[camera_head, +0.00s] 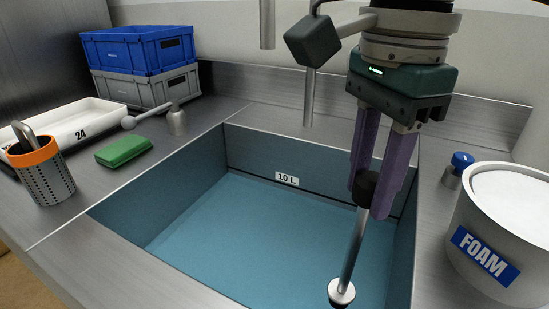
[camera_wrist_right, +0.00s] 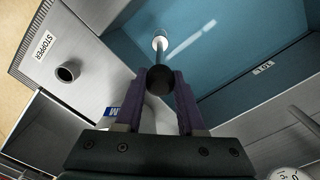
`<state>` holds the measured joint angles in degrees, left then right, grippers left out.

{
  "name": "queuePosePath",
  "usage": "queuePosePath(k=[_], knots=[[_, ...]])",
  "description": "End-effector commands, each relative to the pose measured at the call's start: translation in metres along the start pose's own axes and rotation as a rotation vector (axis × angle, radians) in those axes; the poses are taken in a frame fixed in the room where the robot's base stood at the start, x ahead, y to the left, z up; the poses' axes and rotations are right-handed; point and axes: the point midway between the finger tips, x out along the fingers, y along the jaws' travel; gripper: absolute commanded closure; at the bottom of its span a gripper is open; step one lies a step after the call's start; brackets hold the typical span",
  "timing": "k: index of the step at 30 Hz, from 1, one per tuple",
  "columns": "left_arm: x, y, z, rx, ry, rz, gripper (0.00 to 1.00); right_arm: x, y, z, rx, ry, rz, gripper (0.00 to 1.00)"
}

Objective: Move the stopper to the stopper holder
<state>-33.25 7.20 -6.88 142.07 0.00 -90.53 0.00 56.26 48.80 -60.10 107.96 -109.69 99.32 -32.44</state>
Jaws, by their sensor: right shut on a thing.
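The stopper is a thin metal rod (camera_head: 354,243) with a black knob on top and a pale round disc at its lower end. My right gripper (camera_head: 375,195), with purple fingers, is shut on the black knob. The stopper hangs slightly tilted over the blue sink basin; I cannot tell whether its disc touches the water. In the right wrist view the rod (camera_wrist_right: 160,55) points away between the fingers. There, a short open-topped tube (camera_wrist_right: 67,72), the stopper holder, stands on the counter beside a "STOPPER" label, left of the gripper. My left gripper is not in view.
A white "FOAM" bucket (camera_head: 500,230) and a blue-capped bottle (camera_head: 460,165) stand right of the sink. An orange-rimmed perforated basket (camera_head: 42,175), green sponge (camera_head: 124,150), white tray (camera_head: 75,122) and stacked blue (camera_head: 140,50) and grey crates (camera_head: 150,88) are left.

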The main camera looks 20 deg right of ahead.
Motion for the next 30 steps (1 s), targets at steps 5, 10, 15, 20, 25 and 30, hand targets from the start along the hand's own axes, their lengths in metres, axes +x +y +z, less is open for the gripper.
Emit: queuePosePath(k=[5,10,15,20,25,30], knots=[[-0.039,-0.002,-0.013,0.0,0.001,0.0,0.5,-0.058,-0.004,-0.005,0.008,0.0,-0.001,1.0],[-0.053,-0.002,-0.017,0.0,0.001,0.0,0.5,-0.082,-0.005,-0.007,0.012,0.0,-0.001,1.0],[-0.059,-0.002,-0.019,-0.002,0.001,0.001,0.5,-0.093,-0.006,-0.008,0.014,0.0,0.001,1.0],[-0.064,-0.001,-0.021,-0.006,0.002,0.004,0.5,-0.102,-0.006,-0.008,0.015,-0.001,-0.001,1.0],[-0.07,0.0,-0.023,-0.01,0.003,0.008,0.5,-0.112,-0.006,-0.008,0.015,0.0,-0.001,1.0],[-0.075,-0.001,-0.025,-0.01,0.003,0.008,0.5,-0.121,-0.006,-0.008,0.015,0.0,0.0,1.0]])
